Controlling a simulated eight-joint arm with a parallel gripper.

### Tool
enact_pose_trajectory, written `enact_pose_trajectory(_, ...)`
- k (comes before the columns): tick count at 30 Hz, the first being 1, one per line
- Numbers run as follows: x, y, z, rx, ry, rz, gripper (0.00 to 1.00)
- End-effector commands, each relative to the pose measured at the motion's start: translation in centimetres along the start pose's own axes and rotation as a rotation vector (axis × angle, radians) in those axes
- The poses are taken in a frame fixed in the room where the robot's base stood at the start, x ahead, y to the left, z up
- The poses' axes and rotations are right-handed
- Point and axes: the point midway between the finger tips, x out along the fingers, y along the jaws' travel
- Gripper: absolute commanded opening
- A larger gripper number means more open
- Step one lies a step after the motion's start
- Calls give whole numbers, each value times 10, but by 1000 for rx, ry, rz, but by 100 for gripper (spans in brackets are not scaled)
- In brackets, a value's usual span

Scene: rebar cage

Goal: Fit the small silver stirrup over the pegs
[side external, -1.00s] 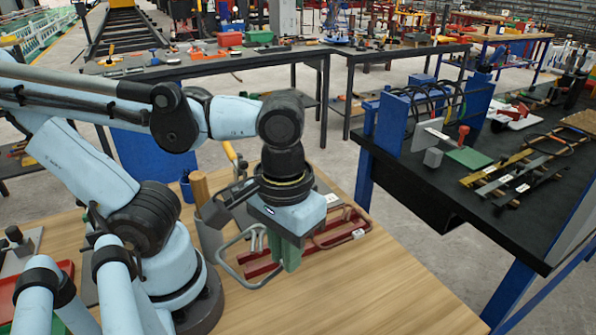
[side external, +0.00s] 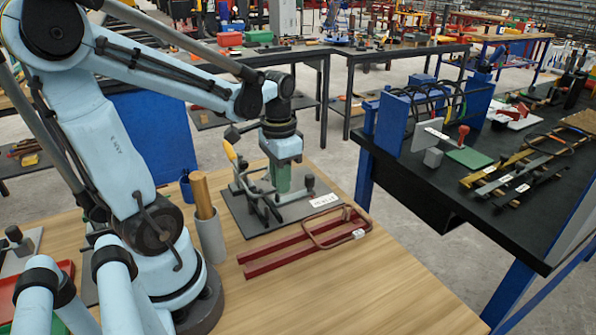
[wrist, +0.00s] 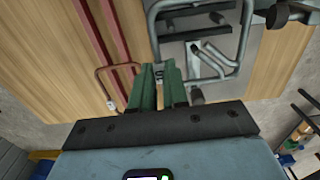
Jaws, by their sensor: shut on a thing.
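My gripper (side external: 283,186) has green fingers and is shut on the small silver stirrup, a bent loop of bar. In the wrist view the fingers (wrist: 160,74) are close together, and the stirrup (wrist: 244,40) reaches up and right from them. A dark grey plate (side external: 240,217) with upright pegs stands beneath, behind the red rails. One dark-topped peg (side external: 308,182) shows right of my fingers. The stirrup hangs over the plate among the pegs. I cannot tell whether it is around them or above them.
Red rails (side external: 285,260) with a copper-coloured stirrup (side external: 335,224) lie in front of the plate. A black table (side external: 450,195) stands to the right. The wooden table's front right is clear.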

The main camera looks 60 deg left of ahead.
Motion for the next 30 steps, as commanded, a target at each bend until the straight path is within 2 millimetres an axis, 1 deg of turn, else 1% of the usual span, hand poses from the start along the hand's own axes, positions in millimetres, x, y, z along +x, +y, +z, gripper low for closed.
enact_pose_trajectory(1,1,-4,0,1,0,0,0)
enact_pose_trajectory(5,2,-9,1,10,0,0,0)
enact_pose_trajectory(18,4,-9,1,12,1,-3,0)
enact_pose_trajectory(23,16,-9,1,12,0,-3,0)
enact_pose_trajectory(30,41,-9,1,12,1,-3,0)
